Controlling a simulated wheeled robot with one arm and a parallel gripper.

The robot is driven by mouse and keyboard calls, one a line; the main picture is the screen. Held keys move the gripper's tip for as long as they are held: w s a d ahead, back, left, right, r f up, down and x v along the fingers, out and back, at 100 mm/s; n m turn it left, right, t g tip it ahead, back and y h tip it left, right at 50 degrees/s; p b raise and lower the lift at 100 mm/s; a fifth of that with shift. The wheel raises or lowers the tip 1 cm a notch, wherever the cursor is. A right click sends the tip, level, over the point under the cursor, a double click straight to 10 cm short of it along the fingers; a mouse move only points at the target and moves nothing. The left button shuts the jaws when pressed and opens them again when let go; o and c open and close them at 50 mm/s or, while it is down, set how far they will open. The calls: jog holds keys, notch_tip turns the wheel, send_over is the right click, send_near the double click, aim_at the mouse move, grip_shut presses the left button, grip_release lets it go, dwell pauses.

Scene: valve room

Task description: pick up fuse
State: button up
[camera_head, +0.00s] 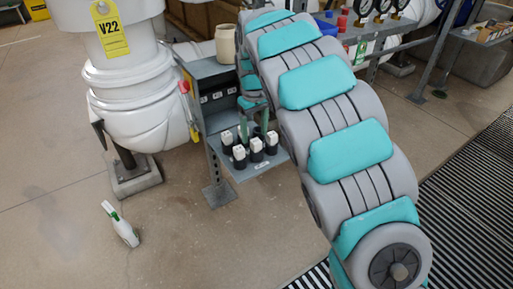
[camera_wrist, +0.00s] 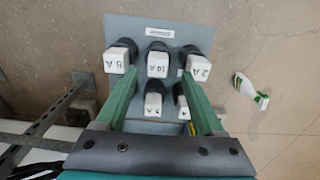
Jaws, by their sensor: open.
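Several fuses with white tops and black bases stand upright on a small grey shelf (camera_head: 244,173). In the wrist view the far row has a left fuse (camera_wrist: 117,58) marked like 8 A, a middle fuse (camera_wrist: 157,64) marked like 10 A, and a right fuse (camera_wrist: 198,68) marked like 2 A. Two more, a nearer left fuse (camera_wrist: 153,103) and a nearer right fuse (camera_wrist: 184,106), are partly hidden. My gripper (camera_wrist: 155,80) is open, its green fingers pointing down at the fuses, with the middle fuse between the tips. My gripper also shows among the fuses in the head view (camera_head: 254,128).
A grey cabinet (camera_head: 212,98) stands behind the shelf. A white pipe assembly (camera_head: 135,95) with a yellow V22 tag (camera_head: 109,29) is at left. A spray bottle (camera_head: 121,225) is on the floor. A beige cup (camera_head: 225,43) sits on the cabinet.

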aim_at(256, 141)
jog(key=f, duration=0.4)
jog(key=shift+d+f, duration=0.2)
jog(key=shift+f, duration=0.05)
jog(key=shift+c, duration=0.2)
grip_shut()
